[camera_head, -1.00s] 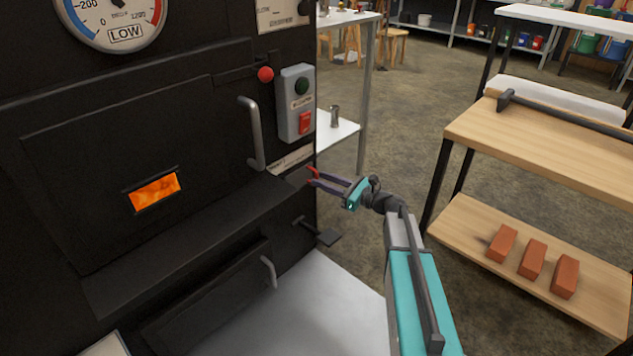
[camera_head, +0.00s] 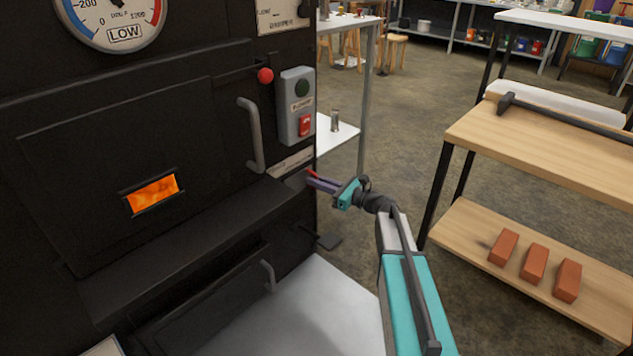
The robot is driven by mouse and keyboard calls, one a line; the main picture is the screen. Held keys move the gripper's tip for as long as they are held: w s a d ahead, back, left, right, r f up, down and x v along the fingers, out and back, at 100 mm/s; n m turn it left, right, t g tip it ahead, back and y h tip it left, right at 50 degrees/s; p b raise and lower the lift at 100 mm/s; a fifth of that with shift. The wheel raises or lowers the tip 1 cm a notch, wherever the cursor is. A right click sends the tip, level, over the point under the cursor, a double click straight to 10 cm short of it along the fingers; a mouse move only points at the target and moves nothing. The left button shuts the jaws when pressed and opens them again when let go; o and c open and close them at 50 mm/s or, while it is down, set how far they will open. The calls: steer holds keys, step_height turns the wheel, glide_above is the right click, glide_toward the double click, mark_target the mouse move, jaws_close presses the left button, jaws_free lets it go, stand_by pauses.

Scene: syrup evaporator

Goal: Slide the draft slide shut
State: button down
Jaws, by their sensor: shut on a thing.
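My gripper (camera_head: 311,178) is at the front right corner of the black evaporator firebox (camera_head: 200,230), at the right end of its ledge, just below a pale label strip (camera_head: 291,162). Its purple fingers with red tips are together, shut on a small part at that corner. The part appears to be the draft slide's grip, but the fingers and the dark metal hide it. How far open the slide stands cannot be seen.
The fire door has a glowing window (camera_head: 153,194) and a bar handle (camera_head: 252,135). A switch box (camera_head: 297,105) and a red knob (camera_head: 265,75) are above my gripper. A black paddle (camera_head: 328,241) sticks out below it. A wooden shelf unit (camera_head: 545,140) with bricks (camera_head: 534,264) stands right.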

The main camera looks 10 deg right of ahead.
steer(key=shift+w+d+p, duration=0.7)
steer(key=shift+d+p, duration=0.35)
steer(key=shift+p, duration=0.15)
steer(key=c, duration=1.8)
jaws_free()
steer(key=p+v, duration=0.4)
steer(key=v, duration=0.9)
steer(key=shift+s+d, duration=0.3)
